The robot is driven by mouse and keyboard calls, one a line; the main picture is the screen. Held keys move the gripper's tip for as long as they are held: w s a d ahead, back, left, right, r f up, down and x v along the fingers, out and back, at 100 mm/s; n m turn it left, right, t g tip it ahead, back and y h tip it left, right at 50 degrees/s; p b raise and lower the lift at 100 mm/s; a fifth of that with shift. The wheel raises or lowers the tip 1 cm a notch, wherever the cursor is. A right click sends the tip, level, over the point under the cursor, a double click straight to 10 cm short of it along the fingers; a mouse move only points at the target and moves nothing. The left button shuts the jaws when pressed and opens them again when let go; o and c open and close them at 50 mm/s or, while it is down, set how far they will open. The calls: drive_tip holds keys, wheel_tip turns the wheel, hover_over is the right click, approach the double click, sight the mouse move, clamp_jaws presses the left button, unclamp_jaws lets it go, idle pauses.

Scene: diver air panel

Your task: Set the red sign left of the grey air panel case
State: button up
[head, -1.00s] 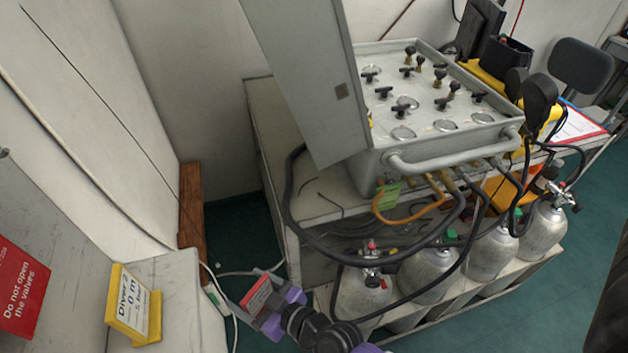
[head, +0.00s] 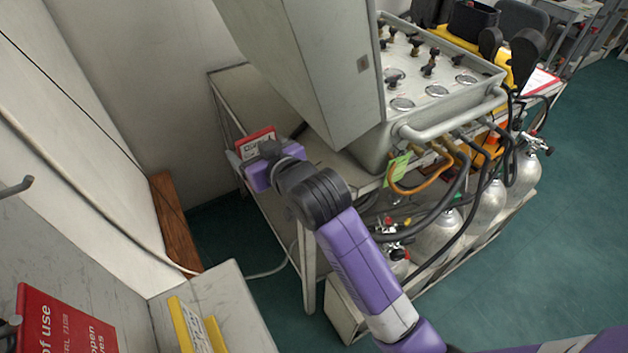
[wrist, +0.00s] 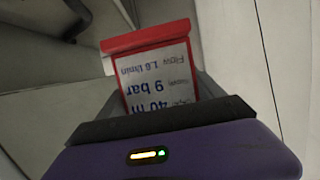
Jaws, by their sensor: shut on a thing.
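A small red sign (head: 262,136) with a white printed face is held in my gripper (head: 250,158). In the wrist view the sign (wrist: 150,42) shows a red edge and upside-down print, including "9 bar" and "40 m", between the fingers (wrist: 162,95). The grey air panel case (head: 390,145) stands on the bench, its tall lid (head: 320,75) raised. My gripper and the sign are over the bench top left of the case, apart from the lid. Whether the sign touches the bench is hard to tell.
The bench top (head: 232,88) is bare left and behind the sign. Hoses (head: 440,215) hang before the case above several cylinders (head: 440,235). A yellow sign (head: 190,325) and a larger red sign (head: 60,320) stand at lower left.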

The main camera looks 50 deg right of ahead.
drive_tip(key=shift+d+r+m+h, duration=0.5)
drive_tip(key=shift+d+r+h, duration=0.1)
drive_tip(key=shift+d+r, duration=0.45)
wheel_tip(320, 180, down, 14)
drive_tip(key=d, duration=0.2)
drive_tip(key=s+d+p, duration=0.1)
drive_tip(key=d, duration=0.2)
drive_tip(key=s+d, duration=0.1)
drive_tip(key=d, duration=0.1)
drive_tip(key=shift+s+d+r, duration=0.15)
drive_tip(key=shift+d+r, duration=0.25)
drive_tip(key=d, duration=0.2)
drive_tip(key=s+d, duration=0.1)
drive_tip(key=d, duration=0.1)
drive_tip(key=shift+d+p, duration=0.2)
drive_tip(key=shift+p, duration=0.15)
drive_tip(key=shift+s+d+f, duration=0.15)
drive_tip(key=shift+d+f, duration=0.05)
drive_tip(key=shift+f, duration=0.45)
drive_tip(key=shift+f, duration=0.1)
drive_tip(key=o, duration=1.4)
